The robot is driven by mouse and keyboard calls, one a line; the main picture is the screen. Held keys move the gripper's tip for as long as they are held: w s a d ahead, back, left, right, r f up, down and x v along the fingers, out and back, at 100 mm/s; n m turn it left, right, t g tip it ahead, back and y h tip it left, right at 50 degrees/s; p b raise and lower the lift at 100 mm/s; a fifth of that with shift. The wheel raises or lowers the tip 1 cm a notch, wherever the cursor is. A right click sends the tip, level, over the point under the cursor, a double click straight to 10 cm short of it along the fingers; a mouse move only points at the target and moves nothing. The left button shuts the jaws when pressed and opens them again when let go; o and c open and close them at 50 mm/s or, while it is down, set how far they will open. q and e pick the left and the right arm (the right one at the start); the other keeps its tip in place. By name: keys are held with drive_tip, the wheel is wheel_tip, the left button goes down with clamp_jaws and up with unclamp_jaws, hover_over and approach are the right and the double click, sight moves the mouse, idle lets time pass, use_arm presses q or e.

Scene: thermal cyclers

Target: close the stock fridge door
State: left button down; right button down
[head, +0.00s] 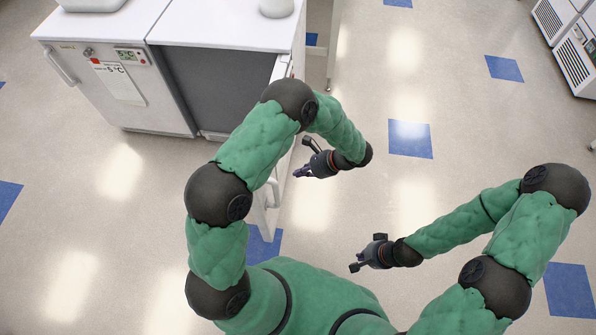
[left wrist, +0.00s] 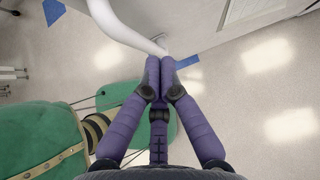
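The stock fridge (head: 225,85) stands at the upper left of the head view, its dark inside exposed. Its white door (head: 264,222) is swung wide open toward me, partly hidden behind my left arm. My left gripper (head: 300,172) is on the right side of the door, close to it. In the left wrist view the purple fingertips (left wrist: 160,65) are together, right at the end of a curved white handle (left wrist: 128,32). I cannot tell whether they touch it; nothing shows between them. My right gripper (head: 356,267) hangs over bare floor, away from the door; its fingers are too small to read.
A closed white unit (head: 115,85) with a 5 °C label stands left of the open fridge. A white bench leg (head: 332,50) is just right of it. Grey-white equipment (head: 570,45) stands at the upper right. The floor between is clear.

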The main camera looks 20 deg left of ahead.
use_arm(q)
drive_tip(key=s+a+f+b, duration=0.2)
drive_tip(key=a+f, duration=0.3)
drive_tip(key=a, duration=0.4)
drive_tip(key=shift+a+f+b, duration=0.2)
drive_tip(key=shift+f+b, duration=0.15)
drive_tip(key=shift+b, duration=0.05)
drive_tip(key=shift+s, duration=0.1)
drive_tip(key=shift+a, duration=0.15)
